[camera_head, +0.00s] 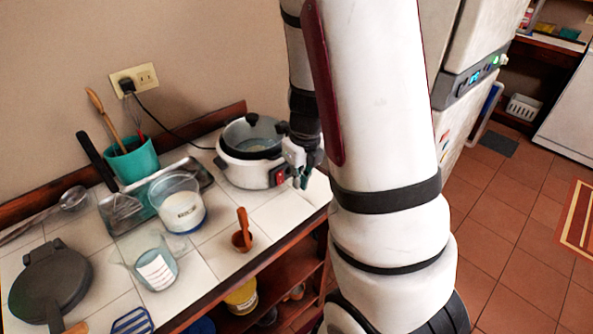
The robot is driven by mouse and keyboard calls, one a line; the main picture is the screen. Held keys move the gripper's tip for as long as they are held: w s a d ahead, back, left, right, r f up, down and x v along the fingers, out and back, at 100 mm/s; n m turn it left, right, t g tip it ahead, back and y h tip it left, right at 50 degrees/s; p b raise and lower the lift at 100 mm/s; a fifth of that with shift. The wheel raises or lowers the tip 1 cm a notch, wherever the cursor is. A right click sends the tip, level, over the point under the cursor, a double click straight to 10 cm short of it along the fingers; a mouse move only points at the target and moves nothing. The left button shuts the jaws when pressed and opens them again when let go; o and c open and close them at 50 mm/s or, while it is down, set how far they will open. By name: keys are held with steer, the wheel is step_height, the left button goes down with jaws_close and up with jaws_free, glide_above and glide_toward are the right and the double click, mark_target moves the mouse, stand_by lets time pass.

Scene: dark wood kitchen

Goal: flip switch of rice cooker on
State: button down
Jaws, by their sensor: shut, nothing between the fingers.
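The white rice cooker (245,172) stands on the tiled counter near the wall, with its glass lid (252,135) on top. Its red switch (279,175) is on the front right side of the body. My gripper (300,183) is shut and empty, just right of the switch and close to the cooker's side. I cannot tell whether it touches the cooker. My arm hides the right part of the cooker.
A wall outlet (145,76) has the cooker's black cord plugged in.

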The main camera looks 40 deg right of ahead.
mark_target(280, 178)
steer(key=f, duration=0.3)
steer(key=f+b, duration=0.1)
steer(key=shift+w+f, duration=0.35)
steer(key=shift+f, duration=0.05)
steer(key=shift+w+r+p, duration=0.15)
steer(key=shift+w+p, duration=0.2)
steer(key=shift+w, duration=0.75)
steer(key=shift+w+a, duration=0.1)
steer(key=shift+w, duration=0.7)
steer(key=shift+w+f, duration=0.4)
steer(key=shift+r, duration=0.15)
steer(key=shift+r+p, duration=0.65)
steer(key=shift+r, duration=0.05)
